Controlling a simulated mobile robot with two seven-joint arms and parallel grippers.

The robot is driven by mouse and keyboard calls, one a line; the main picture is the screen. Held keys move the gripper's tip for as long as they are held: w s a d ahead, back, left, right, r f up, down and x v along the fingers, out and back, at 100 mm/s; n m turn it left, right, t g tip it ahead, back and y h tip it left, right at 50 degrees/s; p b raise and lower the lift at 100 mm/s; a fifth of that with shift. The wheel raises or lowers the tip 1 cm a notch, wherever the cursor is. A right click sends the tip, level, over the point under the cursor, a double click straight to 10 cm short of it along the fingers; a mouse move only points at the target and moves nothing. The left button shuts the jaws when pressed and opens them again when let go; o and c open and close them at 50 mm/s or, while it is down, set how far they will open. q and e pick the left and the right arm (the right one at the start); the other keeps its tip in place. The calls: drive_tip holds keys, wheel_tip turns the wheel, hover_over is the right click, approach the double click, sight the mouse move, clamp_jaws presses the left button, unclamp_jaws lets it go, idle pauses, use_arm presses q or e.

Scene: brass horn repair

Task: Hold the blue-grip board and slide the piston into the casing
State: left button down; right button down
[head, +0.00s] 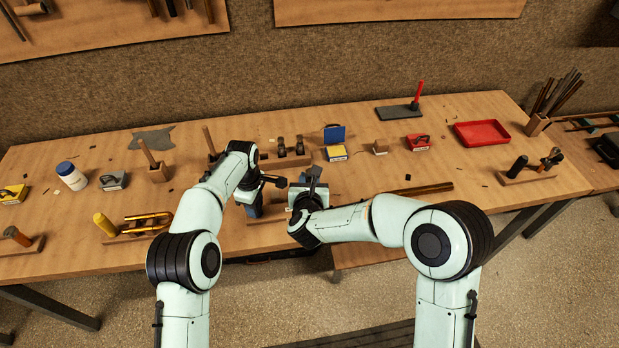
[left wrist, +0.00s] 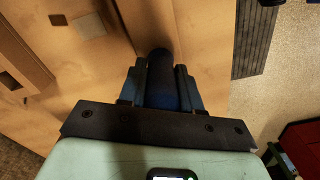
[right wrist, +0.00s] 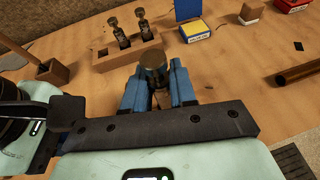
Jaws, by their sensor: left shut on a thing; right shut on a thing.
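My left gripper (head: 254,210) is low over the front edge of the table. In the left wrist view its blue fingers are shut on an upright dark blue grip (left wrist: 161,68). In the head view a wooden board (head: 268,221) shows in part beneath that gripper. My right gripper (head: 312,180) is just to the right of the left one. In the right wrist view its blue fingers are shut on a round, brass-coloured piston (right wrist: 153,62), seen end-on. The casing cannot be made out; my arms and grippers cover that spot.
Behind the grippers a wooden block (right wrist: 110,57) holds two more dark pistons. A yellow box with a blue lid (head: 336,152), a red box (head: 418,141) and a red tray (head: 482,133) stand further right. A brown rod (head: 420,188) lies on the table right of my right gripper.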

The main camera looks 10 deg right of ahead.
drive_tip(key=shift+f, duration=0.2)
drive_tip(key=c, duration=0.9)
unclamp_jaws()
drive_tip(key=shift+r, duration=0.2)
drive_tip(key=r+v, duration=0.1)
drive_tip(key=v, duration=1.1)
use_arm(q)
drive_tip(key=c, duration=0.7)
unclamp_jaws()
